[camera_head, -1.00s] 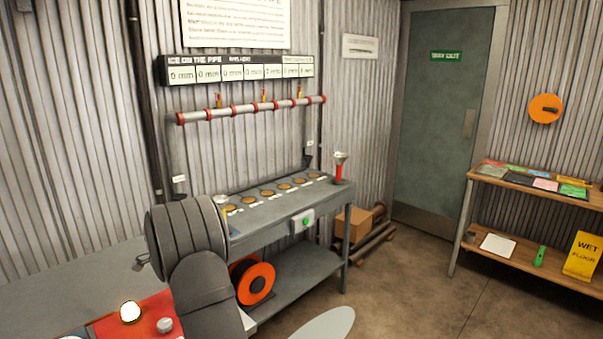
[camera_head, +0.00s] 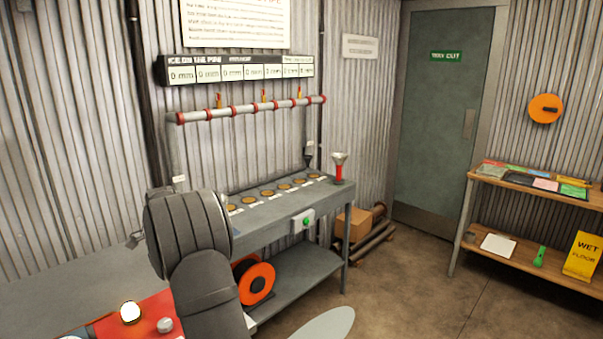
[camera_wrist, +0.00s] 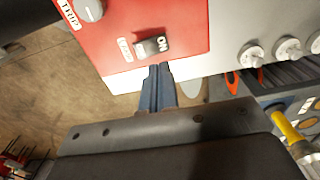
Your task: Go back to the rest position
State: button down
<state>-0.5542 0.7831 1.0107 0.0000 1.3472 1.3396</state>
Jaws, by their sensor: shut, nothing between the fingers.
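My gripper's two narrow fingers (camera_wrist: 160,84) are together in the wrist view, with nothing between them. Their tips appear just below a rocker switch (camera_wrist: 152,46) marked ON, on a red panel (camera_wrist: 185,15). I cannot tell whether they touch it. A grey knob (camera_wrist: 89,10) sits at the panel's upper left. In the head view my dark arm link stands at lower left and the fingers are hidden. The red panel (camera_head: 150,308) shows there beside the arm, with a lit round lamp (camera_head: 131,312) and a grey knob (camera_head: 165,325).
A grey bench (camera_head: 270,212) with several round brown discs stands along the wall, under a pipe (camera_head: 250,108) with red collars. An orange reel (camera_head: 257,283) is below it. A wooden shelf (camera_head: 540,192) stands at right. The floor between is mostly clear.

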dwell(0.3)
notch_tip(320, 180, down, 7)
jog(key=shift+r, duration=0.1)
dwell(0.4)
jog(key=shift+r, duration=4.1)
jog(key=s+a+f+n, duration=0.2)
jog(key=s+a+n, duration=0.2)
jog(key=n, duration=0.5)
jog(key=shift+s+a+f, duration=0.2)
jog(key=shift+s+f, duration=0.1)
jog(key=shift+s, duration=0.6)
jog(key=c, duration=2.1)
grip_release()
